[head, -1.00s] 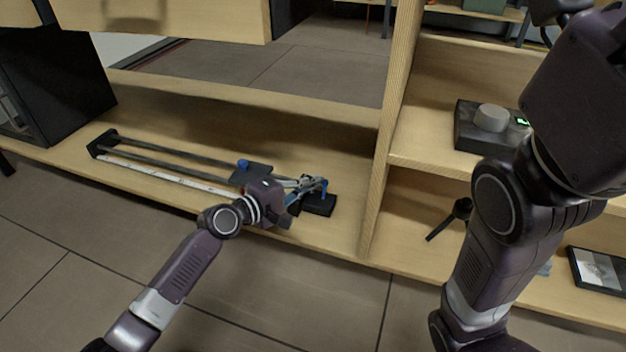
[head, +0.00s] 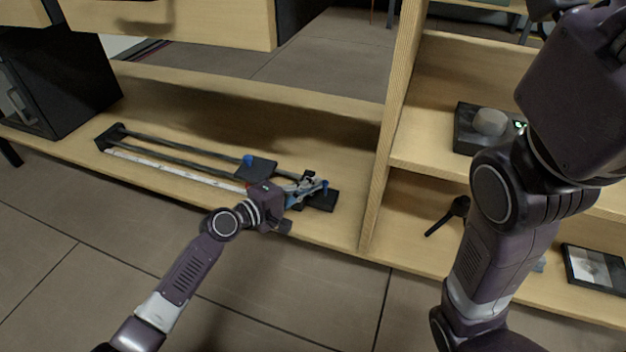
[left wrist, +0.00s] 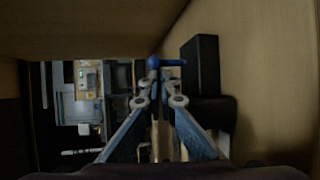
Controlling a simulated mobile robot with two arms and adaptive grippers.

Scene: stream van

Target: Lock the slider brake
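The slider (head: 180,160) lies on the low wooden shelf, with two dark rails and dark end blocks. Its carriage (head: 258,169) has a blue knob (head: 248,160) and sits toward the right end. A small blue lever (head: 325,186) stands at the right end block (head: 322,200); it also shows in the left wrist view (left wrist: 172,62). My left gripper (head: 309,183) is at that end, just left of the blue lever. In the left wrist view its fingertips (left wrist: 156,80) are together right before the lever; contact is unclear. My right gripper is out of view.
A wooden upright (head: 388,130) stands just right of the slider. A box with a round grey knob (head: 490,122) is on the right shelf. A dark handled object (head: 450,214) and a framed picture (head: 596,268) lie lower right. A black cabinet (head: 65,85) stands left.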

